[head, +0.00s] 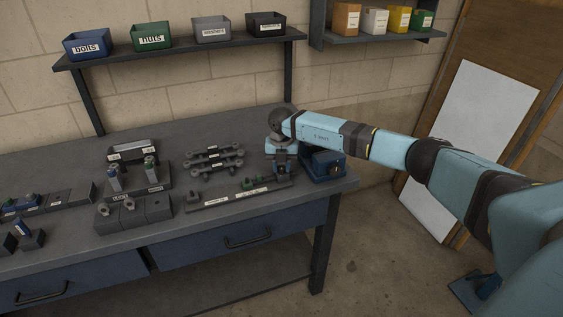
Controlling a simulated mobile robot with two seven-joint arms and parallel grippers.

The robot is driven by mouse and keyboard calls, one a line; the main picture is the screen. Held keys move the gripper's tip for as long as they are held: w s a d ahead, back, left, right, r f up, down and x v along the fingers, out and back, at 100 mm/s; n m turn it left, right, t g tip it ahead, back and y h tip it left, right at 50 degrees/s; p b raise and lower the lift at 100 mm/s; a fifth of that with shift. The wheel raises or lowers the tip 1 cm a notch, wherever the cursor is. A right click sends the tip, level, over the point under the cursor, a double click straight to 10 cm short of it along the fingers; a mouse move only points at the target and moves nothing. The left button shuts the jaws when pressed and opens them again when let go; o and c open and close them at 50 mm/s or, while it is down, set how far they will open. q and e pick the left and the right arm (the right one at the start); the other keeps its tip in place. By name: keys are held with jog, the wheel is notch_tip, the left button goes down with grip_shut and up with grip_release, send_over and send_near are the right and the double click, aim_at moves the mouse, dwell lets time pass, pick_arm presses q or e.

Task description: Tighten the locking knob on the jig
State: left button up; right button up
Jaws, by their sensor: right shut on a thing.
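My right arm reaches in from the right, and its gripper (282,170) points down over the right end of the workbench. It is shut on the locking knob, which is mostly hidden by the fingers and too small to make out. A blue block-like fixture (324,164) sits just right of the gripper. My left gripper is not in view.
The grey workbench (215,128) also holds linked rods (214,160), a small tray (132,151), grey blocks (133,214) and other small parts at left. A shelf with labelled bins (151,37) is above the back. The bench's right edge is close to the gripper.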

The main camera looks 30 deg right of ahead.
aim_at(282, 167)
jog(key=shift+r+m+p, duration=0.15)
jog(key=shift+m+p, duration=0.3)
jog(key=shift+m, duration=0.65)
jog(key=o, duration=0.9)
jog(key=shift+o, duration=0.2)
notch_tip(282, 167, up, 14)
jog(key=shift+b, duration=0.3)
